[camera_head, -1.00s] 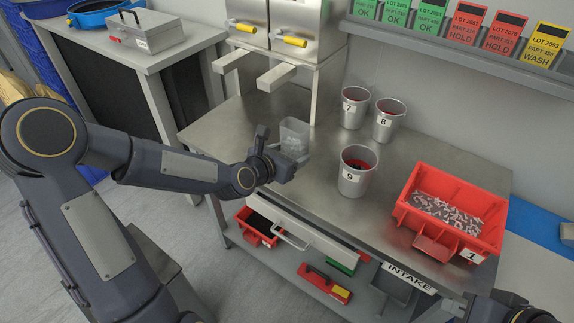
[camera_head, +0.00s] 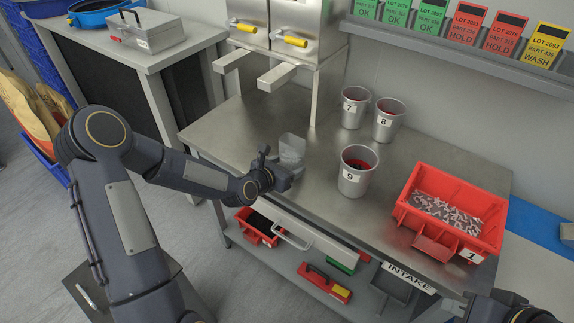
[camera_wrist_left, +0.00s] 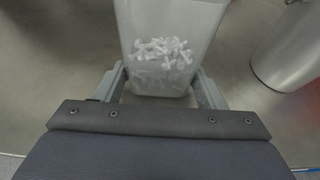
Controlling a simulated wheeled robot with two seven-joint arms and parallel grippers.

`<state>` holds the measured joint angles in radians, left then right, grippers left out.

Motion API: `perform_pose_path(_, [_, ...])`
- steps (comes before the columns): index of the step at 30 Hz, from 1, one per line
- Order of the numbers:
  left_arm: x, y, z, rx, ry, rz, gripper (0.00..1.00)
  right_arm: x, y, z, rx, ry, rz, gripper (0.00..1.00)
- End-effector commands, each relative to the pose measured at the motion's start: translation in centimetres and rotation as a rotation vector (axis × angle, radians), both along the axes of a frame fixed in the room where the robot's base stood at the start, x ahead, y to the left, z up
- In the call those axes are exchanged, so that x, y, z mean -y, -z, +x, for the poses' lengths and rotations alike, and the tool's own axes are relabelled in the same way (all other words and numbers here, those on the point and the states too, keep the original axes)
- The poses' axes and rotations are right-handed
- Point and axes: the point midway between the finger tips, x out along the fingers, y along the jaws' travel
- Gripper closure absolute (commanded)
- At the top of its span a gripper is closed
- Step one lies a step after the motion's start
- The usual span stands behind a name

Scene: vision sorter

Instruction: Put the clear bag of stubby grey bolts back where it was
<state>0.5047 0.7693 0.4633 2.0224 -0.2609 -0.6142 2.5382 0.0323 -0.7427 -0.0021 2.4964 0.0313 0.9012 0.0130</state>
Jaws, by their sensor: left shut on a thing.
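The clear bag (camera_head: 291,150) of stubby grey bolts stands upright low at the steel table, left of the cup labelled 9. In the left wrist view the bag (camera_wrist_left: 165,50) shows pale bolts heaped at its bottom. My left gripper (camera_head: 284,172) is shut on the bag, with one finger on each side of its lower part. I cannot tell whether the bag's bottom touches the table.
Metal cups 7 (camera_head: 354,107), 8 (camera_head: 388,119) and 9 (camera_head: 356,170) stand on the steel table (camera_head: 300,212). A red bin labelled 1 (camera_head: 420,240) holds many pieces at the right. A dispenser with yellow handles (camera_head: 295,41) stands behind. The table's left part is clear.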

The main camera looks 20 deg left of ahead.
Motion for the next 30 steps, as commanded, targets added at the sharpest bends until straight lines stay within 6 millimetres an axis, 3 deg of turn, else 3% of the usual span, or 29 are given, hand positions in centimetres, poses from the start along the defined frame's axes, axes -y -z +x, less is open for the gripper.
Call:
perform_pose_path(3, [0.0, 0.5, 0.0, 0.002, 0.0, -0.001, 0.57, 0.0, 0.6, 0.0, 0.0, 0.0, 0.0, 1.0])
perform_pose_path(4, [0.0, 0.3, 0.0, 0.0, 0.0, -0.001, 0.32, 0.0, 0.4, 0.0, 0.0, 0.0, 0.0, 1.0])
perform_pose_path(8, [0.0, 0.3, 0.0, -0.001, 0.0, -0.001, 0.16, 0.0, 0.4, 0.0, 0.0, 0.0, 0.0, 1.0])
perform_pose_path(20, [-0.1, -0.4, -0.1, -0.001, 0.0, 0.0, 0.15, 0.0, -0.4, 0.0, 0.0, 0.0, 0.0, 1.0])
perform_pose_path(30, [-2.5, -2.7, -6.2, 0.0, -0.006, 0.002, 0.15, 0.0, 0.2, 0.0, 0.0, 0.0, 0.0, 1.0])
